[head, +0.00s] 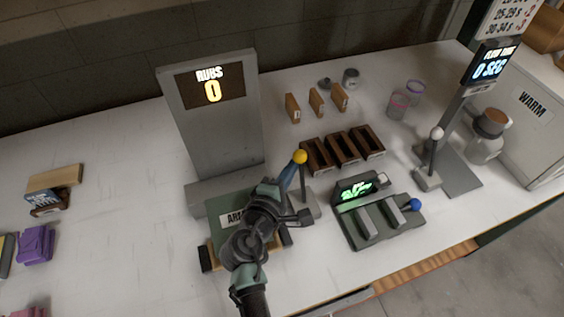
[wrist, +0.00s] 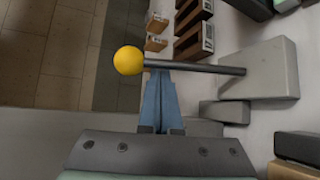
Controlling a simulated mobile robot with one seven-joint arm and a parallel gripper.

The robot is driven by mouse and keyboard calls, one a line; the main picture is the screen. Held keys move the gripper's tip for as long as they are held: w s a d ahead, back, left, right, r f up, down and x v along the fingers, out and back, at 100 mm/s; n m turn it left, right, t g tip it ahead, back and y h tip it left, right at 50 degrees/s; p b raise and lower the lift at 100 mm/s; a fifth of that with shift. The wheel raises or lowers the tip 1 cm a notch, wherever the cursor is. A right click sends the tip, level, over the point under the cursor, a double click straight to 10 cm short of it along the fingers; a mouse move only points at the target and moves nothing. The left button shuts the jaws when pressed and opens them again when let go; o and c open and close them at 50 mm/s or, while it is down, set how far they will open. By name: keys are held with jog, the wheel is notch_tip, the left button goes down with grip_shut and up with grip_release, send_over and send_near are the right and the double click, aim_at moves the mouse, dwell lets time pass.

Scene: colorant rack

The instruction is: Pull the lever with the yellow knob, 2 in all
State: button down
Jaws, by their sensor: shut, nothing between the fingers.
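The yellow knob (head: 300,156) tops a thin dark lever on a grey base, right of the grey display post. In the head view the lever stands about upright. The wrist view shows the yellow knob (wrist: 129,60), the dark rod (wrist: 205,68) and the grey base (wrist: 262,72). My gripper (head: 290,170) is shut and empty, with its blue fingers close beside the rod just below the knob. In the wrist view my gripper (wrist: 158,80) has its fingertips at the rod; whether they touch it is unclear. The display (head: 210,85) on the post reads "RUBS 0".
Three brown bins (head: 343,149) stand behind the lever. A dark device with a green screen (head: 356,189) and a blue knob (head: 414,204) sits to the right. A white-knobbed lever (head: 436,140) stands farther right. The table's left middle is clear.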

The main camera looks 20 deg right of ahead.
jog(key=shift+s+d+r, duration=0.1)
jog(key=shift+s+r, duration=0.05)
jog(key=shift+s, duration=0.25)
jog(key=shift+s+f+b, duration=0.1)
jog(key=shift+f+b, duration=0.1)
jog(key=shift+b, duration=0.5)
